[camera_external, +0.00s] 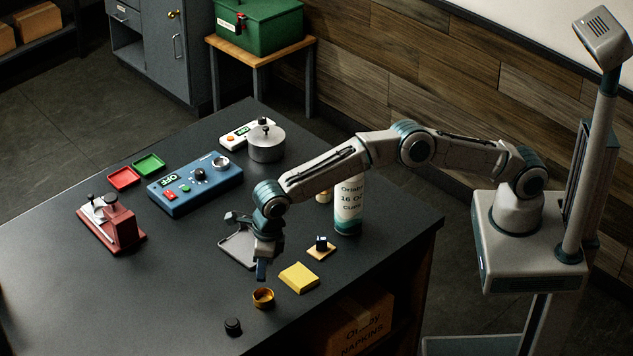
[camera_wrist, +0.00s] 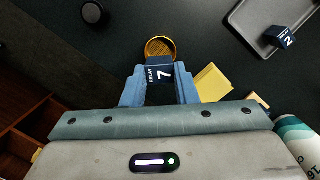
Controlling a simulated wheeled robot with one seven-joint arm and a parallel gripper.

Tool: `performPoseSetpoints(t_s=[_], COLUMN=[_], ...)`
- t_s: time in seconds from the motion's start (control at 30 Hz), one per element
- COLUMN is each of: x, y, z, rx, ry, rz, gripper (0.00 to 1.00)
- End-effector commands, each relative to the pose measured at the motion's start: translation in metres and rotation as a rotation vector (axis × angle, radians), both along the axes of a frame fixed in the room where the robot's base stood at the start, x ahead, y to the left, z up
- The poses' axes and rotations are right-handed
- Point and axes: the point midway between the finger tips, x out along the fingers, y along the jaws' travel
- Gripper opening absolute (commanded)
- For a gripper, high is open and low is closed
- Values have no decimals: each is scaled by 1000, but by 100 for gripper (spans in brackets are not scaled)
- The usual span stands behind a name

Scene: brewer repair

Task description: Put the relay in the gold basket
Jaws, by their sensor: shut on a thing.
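My gripper (camera_external: 262,262) is shut on a dark blue relay (camera_wrist: 160,72) marked "RELAY 7", which sits between the two blue fingers in the wrist view. The small round gold basket (camera_external: 263,298) stands on the dark table, just in front of and below my gripper in the external view. In the wrist view the gold basket (camera_wrist: 160,47) shows just beyond the relay, and the relay's end partly overlaps its near rim. I cannot tell the height of the relay above the basket. A second dark blue block (camera_wrist: 280,37) marked "2" lies at the grey tray (camera_wrist: 248,22).
A yellow block (camera_external: 299,278) lies right of the basket, and a black knob (camera_external: 233,326) lies in front of it. A blue block on a tan pad (camera_external: 321,251) and a tall labelled can (camera_external: 349,205) stand further right. A blue control box (camera_external: 195,185) stands farther back.

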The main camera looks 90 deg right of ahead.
Motion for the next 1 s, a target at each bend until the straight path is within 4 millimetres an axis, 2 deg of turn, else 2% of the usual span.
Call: performPoseSetpoints(t_s=[0.23,0.5,0.7,1.0], x=[0,0,0,0], y=[0,0,0,0], z=[-36,-65,-76,-78], rx=[0,0,1,1], ry=[0,0,0,-1], rz=[0,0,0,0], gripper=[4,4,4,4])
